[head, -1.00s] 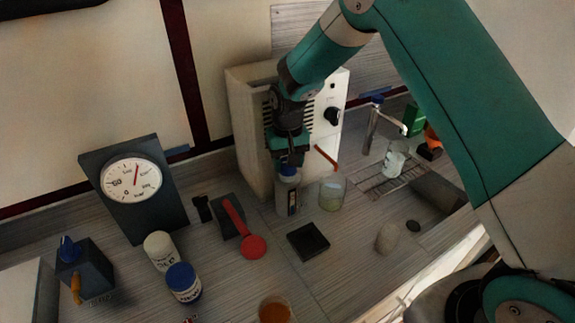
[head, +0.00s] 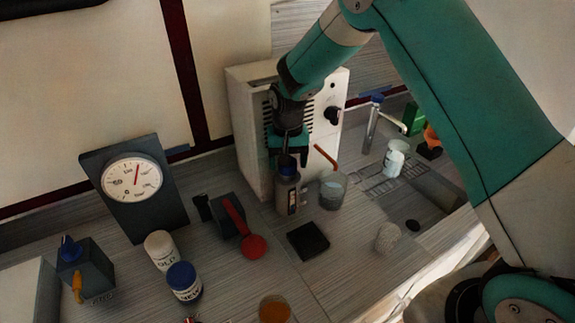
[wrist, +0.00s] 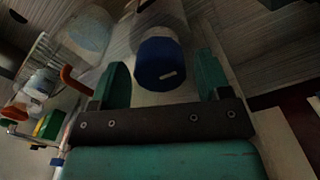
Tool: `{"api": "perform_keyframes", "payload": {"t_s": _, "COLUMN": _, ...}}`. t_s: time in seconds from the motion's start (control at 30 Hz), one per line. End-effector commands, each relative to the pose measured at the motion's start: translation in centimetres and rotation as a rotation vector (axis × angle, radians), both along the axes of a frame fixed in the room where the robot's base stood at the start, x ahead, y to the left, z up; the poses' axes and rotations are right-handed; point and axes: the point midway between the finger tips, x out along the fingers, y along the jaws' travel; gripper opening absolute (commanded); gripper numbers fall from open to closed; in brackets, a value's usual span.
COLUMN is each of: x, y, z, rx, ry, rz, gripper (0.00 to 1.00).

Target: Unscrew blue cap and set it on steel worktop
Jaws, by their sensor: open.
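A grey bottle (head: 287,196) stands upright on the steel worktop (head: 335,265), in front of a white box-shaped unit. Its blue cap (head: 287,171) is on top, directly under my gripper (head: 287,160). In the wrist view the cap (wrist: 160,64) lies between the two green fingers (wrist: 162,72), with a gap on each side. The fingers are open and hold nothing. The bottle's body is mostly hidden behind the cap in the wrist view.
A glass beaker (head: 333,191) stands close to the bottle's right. The white unit (head: 252,140) is close behind. Bare worktop shows at front centre.

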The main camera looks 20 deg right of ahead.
Motion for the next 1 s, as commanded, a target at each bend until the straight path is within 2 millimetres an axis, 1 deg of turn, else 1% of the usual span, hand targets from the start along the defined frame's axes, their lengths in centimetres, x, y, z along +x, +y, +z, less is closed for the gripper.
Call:
{"api": "perform_keyframes", "payload": {"t_s": 0.1, "x": 0.0, "y": 0.0, "z": 0.04, "rx": 0.0, "ry": 0.0, "rz": -0.207, "gripper": 0.7}}
{"api": "perform_keyframes", "payload": {"t_s": 0.6, "x": -0.01, "y": -0.01, "z": 0.0, "rx": -0.001, "ry": 0.0, "rz": -1.084, "gripper": 0.7}}
{"api": "perform_keyframes", "payload": {"t_s": 0.7, "x": 0.0, "y": 0.0, "z": -0.01, "rx": 0.0, "ry": 0.0, "rz": -1.202, "gripper": 0.7}}
{"api": "perform_keyframes", "payload": {"t_s": 0.77, "x": 0.0, "y": 0.0, "z": -0.01, "rx": 0.0, "ry": 0.0, "rz": -1.241, "gripper": 0.7}}
{"api": "perform_keyframes", "payload": {"t_s": 1.0, "x": 0.0, "y": 0.0, "z": -0.02, "rx": 0.0, "ry": 0.0, "rz": -1.26, "gripper": 0.7}}
